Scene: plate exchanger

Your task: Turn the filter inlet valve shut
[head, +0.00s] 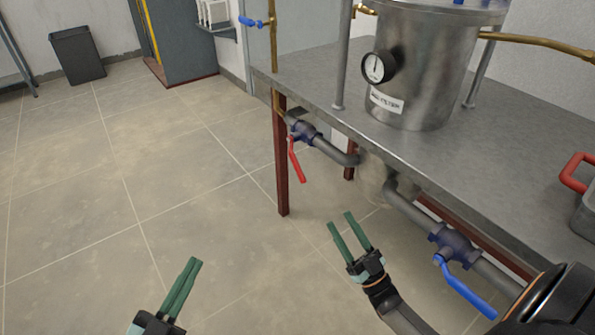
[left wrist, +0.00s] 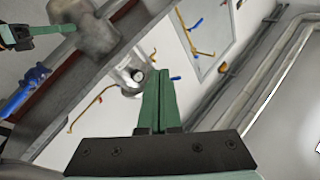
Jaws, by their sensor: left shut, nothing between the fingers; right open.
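A valve with a red lever (head: 297,160) sits on the pipe under the left end of the metal table; the lever hangs down across the pipe. A valve with a blue lever (head: 465,288) sits on the pipe at the lower right; its lever slants down and right, roughly along the pipe. I cannot tell which is the filter inlet valve. My left gripper (head: 194,262) is shut and empty over the floor, apart from both valves; its fingers also show in the left wrist view (left wrist: 158,98). My right gripper (head: 340,219) is open and empty, between the two valves and touching neither.
A steel vessel (head: 422,75) with a dial gauge (head: 375,67) stands on the metal table (head: 310,78). A dark red table leg (head: 281,165) stands beside the red-lever valve. A small blue-handled tap (head: 252,21) is at the back.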

